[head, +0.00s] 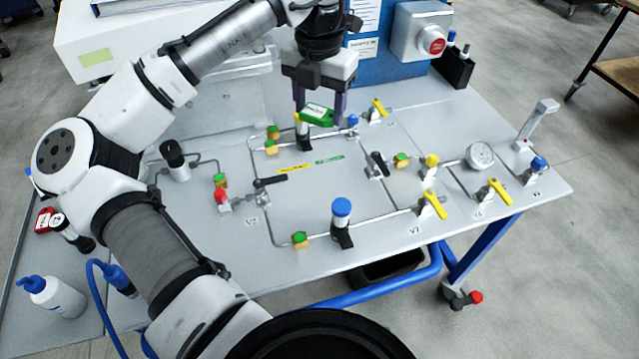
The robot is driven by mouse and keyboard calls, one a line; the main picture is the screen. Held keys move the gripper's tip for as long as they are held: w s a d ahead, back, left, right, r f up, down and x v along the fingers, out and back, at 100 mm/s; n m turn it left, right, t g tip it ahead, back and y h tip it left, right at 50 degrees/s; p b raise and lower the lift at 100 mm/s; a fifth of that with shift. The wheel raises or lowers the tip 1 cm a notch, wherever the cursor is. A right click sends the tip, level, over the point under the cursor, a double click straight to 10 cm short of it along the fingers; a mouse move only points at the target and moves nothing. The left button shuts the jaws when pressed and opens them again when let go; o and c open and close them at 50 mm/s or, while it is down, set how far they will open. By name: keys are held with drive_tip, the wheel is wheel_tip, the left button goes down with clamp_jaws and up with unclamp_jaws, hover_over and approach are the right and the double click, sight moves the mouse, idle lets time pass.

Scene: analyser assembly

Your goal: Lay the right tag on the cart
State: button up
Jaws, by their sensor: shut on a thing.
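My gripper (319,112) is above the back middle of the grey panel table, pointing down. Its two dark fingers are shut on a green tag (316,114) with a white label. The tag is held in the air near the fingertips, above the pipework. A red tag-like piece (44,220) with a white label lies at the far left, beside a dark cylinder. I cannot tell which surface is the cart; a grey surface (88,300) at the lower left bears a white bottle.
The panel table (375,260) carries pipes, yellow-handled valves (434,204), a gauge (480,155) and a blue-capped post (341,222). A white bottle (52,296) and blue hose (100,290) stand at the lower left. An analyser box (140,45) is behind.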

sight(319, 188)
wheel_tip(319, 188, down, 20)
drive_tip(key=shift+r+p, duration=0.25)
drive_tip(key=shift+p, duration=0.75)
drive_tip(key=shift+f, duration=0.1)
drive_tip(key=o, duration=0.9)
drive_tip(key=shift+o, duration=0.2)
wheel_tip(319, 188, up, 12)
drive_tip(key=b, duration=0.1)
